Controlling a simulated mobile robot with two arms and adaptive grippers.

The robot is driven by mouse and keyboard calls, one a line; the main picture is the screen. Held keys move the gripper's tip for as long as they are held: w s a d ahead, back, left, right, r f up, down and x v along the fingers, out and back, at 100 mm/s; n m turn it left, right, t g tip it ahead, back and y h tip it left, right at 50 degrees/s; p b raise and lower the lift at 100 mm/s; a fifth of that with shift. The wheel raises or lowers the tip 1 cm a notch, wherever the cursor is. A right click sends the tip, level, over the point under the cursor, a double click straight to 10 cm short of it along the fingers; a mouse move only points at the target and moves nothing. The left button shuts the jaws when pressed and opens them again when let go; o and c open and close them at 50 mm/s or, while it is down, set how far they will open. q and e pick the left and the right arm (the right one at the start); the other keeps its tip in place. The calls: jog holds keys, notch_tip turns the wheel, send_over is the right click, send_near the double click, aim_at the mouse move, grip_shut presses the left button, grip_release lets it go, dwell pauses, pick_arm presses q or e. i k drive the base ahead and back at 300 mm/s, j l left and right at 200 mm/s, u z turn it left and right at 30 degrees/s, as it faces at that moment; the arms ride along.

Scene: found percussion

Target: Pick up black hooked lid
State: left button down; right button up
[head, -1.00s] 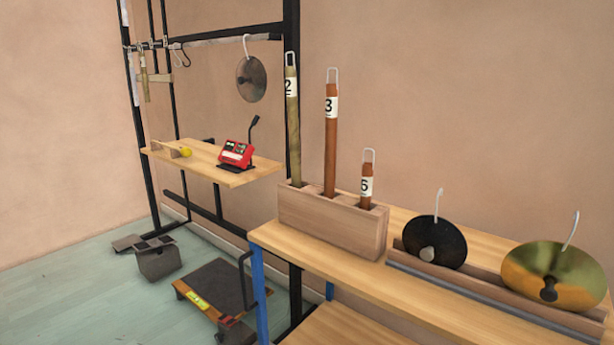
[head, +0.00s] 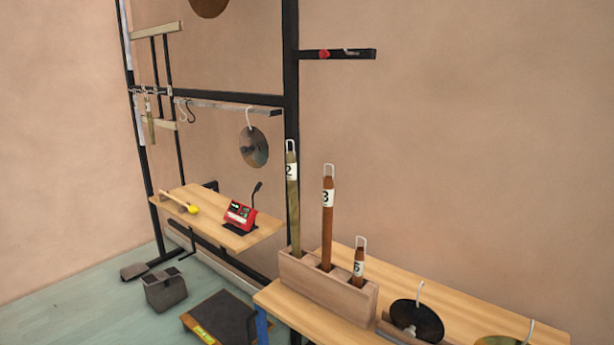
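The black lid (head: 417,321) with a pale hook on top stands tilted in a wooden rack (head: 392,331) at the lower right, on the wooden bench. Its lower edge is close to the bottom of the picture. A brass lid (head: 505,341), also with a pale hook, is beside it to the right and mostly cut off by the picture's bottom edge. Neither of my grippers shows in the head view.
A wooden block (head: 325,287) holds three numbered tubes left of the black lid. A black frame (head: 292,120) carries a hanging grey lid (head: 253,146) and a shelf with a red device (head: 239,215) and yellow-headed mallet (head: 192,209). A low dark platform (head: 222,318) is on the floor.

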aim_at(416, 320)
jog(key=k+z, duration=0.1)
jog(key=z, duration=0.65)
